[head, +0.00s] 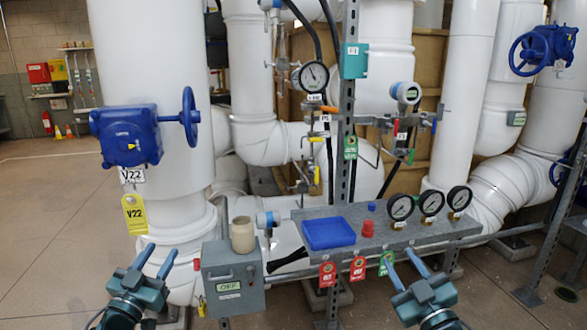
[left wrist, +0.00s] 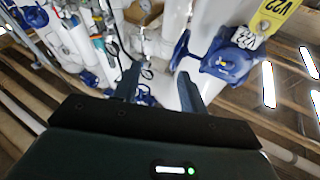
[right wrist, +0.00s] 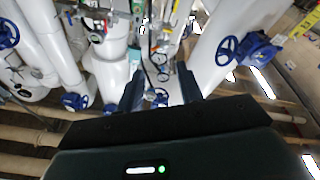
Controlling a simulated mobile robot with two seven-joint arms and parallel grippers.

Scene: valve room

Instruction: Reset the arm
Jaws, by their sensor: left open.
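My left gripper (head: 157,259) is raised at the lower left of the head view, its two blue fingers apart with nothing between them. The fingers also show apart in the left wrist view (left wrist: 157,82). My right gripper (head: 402,262) is at the lower right of the head view, fingers apart and empty. It shows the same way in the right wrist view (right wrist: 160,78). Neither gripper appears to hold anything. Both are in front of the shelf in the picture; their exact distance from it cannot be told.
A grey shelf (head: 415,234) carries a blue tray (head: 328,233), a red knob-like piece (head: 368,228) and gauges. A grey box (head: 233,280) marked OFF stands at its left. A blue valve (head: 126,136) tagged V22 is on the left pipe.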

